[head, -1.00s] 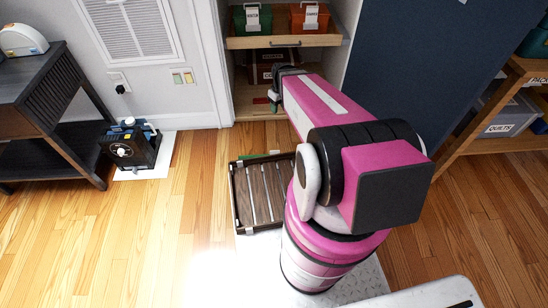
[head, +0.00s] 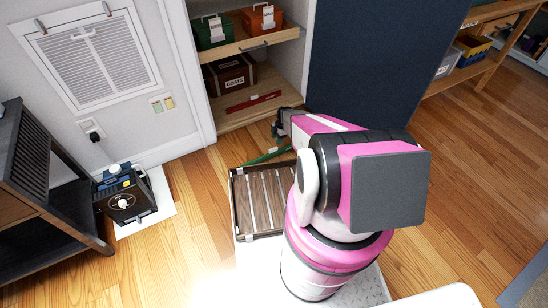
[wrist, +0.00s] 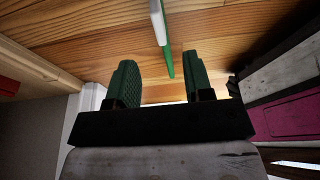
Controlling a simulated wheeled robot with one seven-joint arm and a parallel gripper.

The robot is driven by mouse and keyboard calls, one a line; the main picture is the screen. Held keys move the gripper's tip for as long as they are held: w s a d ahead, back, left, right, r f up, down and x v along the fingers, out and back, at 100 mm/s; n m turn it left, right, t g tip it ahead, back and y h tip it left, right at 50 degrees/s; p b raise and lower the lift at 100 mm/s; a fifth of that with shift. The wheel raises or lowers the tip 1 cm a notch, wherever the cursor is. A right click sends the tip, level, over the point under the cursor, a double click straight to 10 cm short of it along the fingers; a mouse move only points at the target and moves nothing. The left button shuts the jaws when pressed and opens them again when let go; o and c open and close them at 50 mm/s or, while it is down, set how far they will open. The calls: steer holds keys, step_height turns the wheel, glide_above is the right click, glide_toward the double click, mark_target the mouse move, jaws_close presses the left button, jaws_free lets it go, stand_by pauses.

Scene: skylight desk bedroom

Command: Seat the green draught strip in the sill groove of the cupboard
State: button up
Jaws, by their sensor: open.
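The green draught strip (head: 266,156) lies slantwise along the back edge of a dark slatted tray on the floor, in front of the cupboard. My gripper (head: 277,131) is in front of the cupboard, just above and beyond the strip's right end. In the wrist view the jaws (wrist: 158,75) are apart and empty. The strip (wrist: 163,38), green with a white side, points its end toward the gap between them; I cannot tell how deep it is. The cupboard's bottom board (head: 232,120) shows at the front; its sill groove is not distinguishable. My arm hides part of the right side.
A red strip (head: 253,103) lies on the cupboard's bottom, beside a brown box (head: 229,75). A shelf (head: 240,44) above holds a green box (head: 211,32) and an orange box (head: 262,19). The slatted tray (head: 234,200) stands below.

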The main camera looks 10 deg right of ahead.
mark_target(272, 151)
steer(key=x, duration=0.5)
steer(key=shift+f, duration=0.1)
steer(key=shift+x, duration=2.75)
steer(key=shift+a, duration=0.15)
jaws_close()
